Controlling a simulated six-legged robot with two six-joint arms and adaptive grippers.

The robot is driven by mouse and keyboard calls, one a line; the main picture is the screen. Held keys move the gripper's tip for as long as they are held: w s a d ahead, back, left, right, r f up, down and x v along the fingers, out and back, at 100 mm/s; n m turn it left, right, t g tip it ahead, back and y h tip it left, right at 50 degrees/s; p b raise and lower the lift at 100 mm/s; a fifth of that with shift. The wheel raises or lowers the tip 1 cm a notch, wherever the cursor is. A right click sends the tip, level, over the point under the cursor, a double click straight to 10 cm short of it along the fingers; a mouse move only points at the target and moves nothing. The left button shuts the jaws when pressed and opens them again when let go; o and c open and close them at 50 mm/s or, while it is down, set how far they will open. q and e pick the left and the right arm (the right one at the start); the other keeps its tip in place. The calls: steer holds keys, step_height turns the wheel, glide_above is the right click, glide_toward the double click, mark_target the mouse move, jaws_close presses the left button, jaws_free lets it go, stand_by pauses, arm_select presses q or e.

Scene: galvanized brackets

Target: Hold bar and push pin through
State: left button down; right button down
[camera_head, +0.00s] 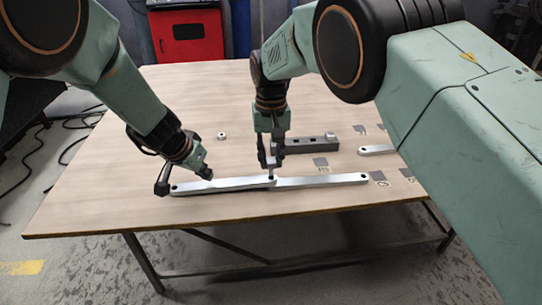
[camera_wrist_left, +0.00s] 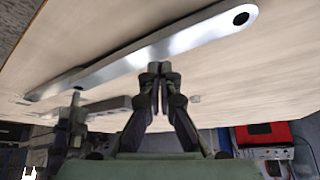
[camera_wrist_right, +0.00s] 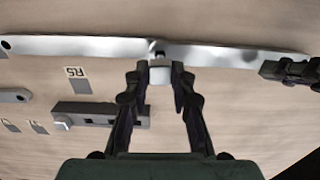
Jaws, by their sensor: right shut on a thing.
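Two flat silver bars lie end to end on the table, the left bar (camera_head: 235,183) and the right bar (camera_head: 322,181). Their ends meet or overlap below my right gripper (camera_head: 270,163). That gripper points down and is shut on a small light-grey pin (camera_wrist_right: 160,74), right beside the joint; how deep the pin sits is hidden. My left gripper (camera_head: 207,174) is low over the left bar, near its holed outer end. In the left wrist view its fingertips (camera_wrist_left: 159,70) are close together beside the bar; contact is unclear.
A dark grey slotted block (camera_head: 305,144) lies behind the bars. A short silver piece (camera_head: 375,150) is at the right and a small ring-like part (camera_head: 221,135) at the back left. Grey marker squares dot the table (camera_head: 110,185). A red cabinet (camera_head: 188,38) stands behind.

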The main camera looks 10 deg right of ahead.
arm_select(q)
steer(key=shift+f, duration=0.8)
stand_by(0.8)
steer(key=shift+s, duration=0.1)
arm_select(e)
steer(key=shift+f, duration=1.7)
stand_by(1.0)
steer(key=c, duration=1.1)
jaws_free()
steer(key=shift+o, duration=0.2)
steer(key=shift+r, duration=3)
